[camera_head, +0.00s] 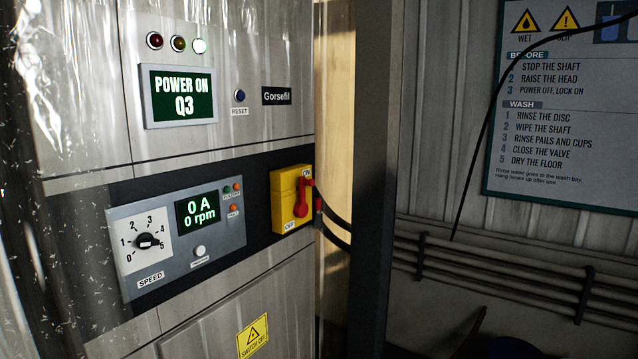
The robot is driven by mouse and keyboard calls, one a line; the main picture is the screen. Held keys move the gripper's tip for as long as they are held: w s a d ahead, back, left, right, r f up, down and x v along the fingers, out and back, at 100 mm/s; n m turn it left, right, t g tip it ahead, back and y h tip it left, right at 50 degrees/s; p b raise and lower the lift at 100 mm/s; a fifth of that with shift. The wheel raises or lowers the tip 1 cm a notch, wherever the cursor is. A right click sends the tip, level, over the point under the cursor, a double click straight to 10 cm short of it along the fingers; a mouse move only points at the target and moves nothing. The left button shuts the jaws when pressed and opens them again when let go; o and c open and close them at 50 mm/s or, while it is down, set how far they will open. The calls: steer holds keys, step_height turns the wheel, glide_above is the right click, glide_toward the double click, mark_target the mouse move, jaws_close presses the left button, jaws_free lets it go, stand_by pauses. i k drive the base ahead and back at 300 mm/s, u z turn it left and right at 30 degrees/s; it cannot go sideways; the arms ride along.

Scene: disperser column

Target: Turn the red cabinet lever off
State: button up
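The red cabinet lever (301,197) sits on a yellow switch box (284,199) on the right part of the grey cabinet front. The box has an ON label at its top and an OFF label at its bottom. The lever's pivot end is low and round, and its arm points up toward ON. My gripper is not in view.
A speed dial (148,241) and a small display (197,207) reading 0 A, 0 rpm are left of the switch box. A dark post (372,180) and black cables stand close on its right. Clear plastic sheeting hangs at the far left.

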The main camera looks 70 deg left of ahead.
mark_target(301, 209)
steer(key=u, duration=0.15)
steer(key=i, duration=0.75)
steer(key=k, duration=0.2)
steer(key=u, duration=3.45)
